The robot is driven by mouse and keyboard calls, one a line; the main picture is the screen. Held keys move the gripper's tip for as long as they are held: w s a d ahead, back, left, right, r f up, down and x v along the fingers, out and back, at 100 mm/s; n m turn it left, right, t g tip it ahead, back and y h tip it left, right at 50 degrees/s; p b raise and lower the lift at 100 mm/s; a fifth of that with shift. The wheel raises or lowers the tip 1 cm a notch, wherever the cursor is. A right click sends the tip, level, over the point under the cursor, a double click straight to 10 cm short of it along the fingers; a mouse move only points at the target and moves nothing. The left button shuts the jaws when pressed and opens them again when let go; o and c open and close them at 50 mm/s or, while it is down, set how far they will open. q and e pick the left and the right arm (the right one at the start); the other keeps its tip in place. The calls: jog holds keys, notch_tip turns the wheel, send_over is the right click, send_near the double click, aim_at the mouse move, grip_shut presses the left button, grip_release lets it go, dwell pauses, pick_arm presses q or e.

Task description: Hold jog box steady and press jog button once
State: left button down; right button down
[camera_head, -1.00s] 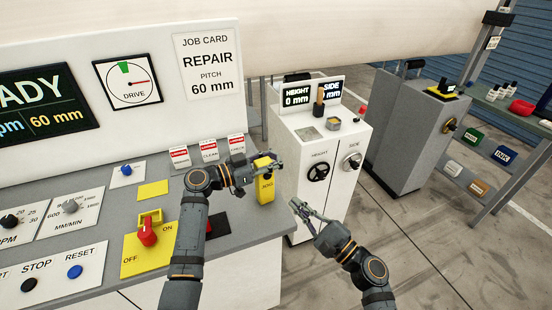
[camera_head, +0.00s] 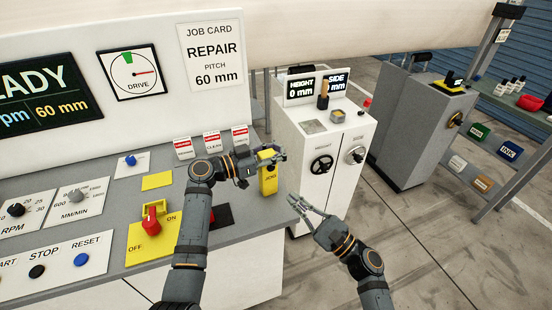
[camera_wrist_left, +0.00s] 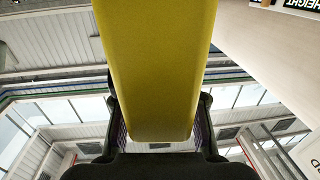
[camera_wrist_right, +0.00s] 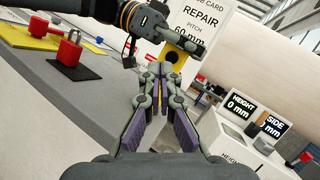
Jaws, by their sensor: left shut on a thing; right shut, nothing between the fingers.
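The yellow jog box (camera_head: 269,181), marked JOG, is upright at the right end of the console. My left gripper (camera_head: 273,157) is shut on its upper part. In the left wrist view the jog box (camera_wrist_left: 155,70) fills the space between the fingers. My right gripper (camera_head: 294,199) is shut and empty, just right of and below the box in the head view. In the right wrist view its closed fingertips (camera_wrist_right: 165,72) point at the jog box (camera_wrist_right: 174,57), whose lower part they hide. I cannot make out the jog button clearly.
The console (camera_head: 240,236) carries a red switch (camera_head: 152,219) on a yellow plate and a black pad (camera_head: 221,214). A white cabinet (camera_head: 335,190) with handwheels stands right behind my right gripper. Open floor (camera_head: 440,250) lies to the right.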

aim_at(271, 169)
jog(key=m+y, duration=0.1)
jog(key=s+r+m+y, duration=0.1)
jog(key=y, duration=0.1)
jog(key=m+y, duration=0.1)
jog(key=shift+s+a+r+m+y, duration=0.15)
jog(key=shift+s+r+m+y, duration=0.25)
jog(key=w+a, duration=0.3)
jog(key=w, duration=0.5)
jog(key=shift+a, duration=0.3)
jog(key=shift+w, duration=0.1)
dwell(0.9)
jog(key=shift+w+a, duration=0.15)
jog(key=shift+w, duration=0.15)
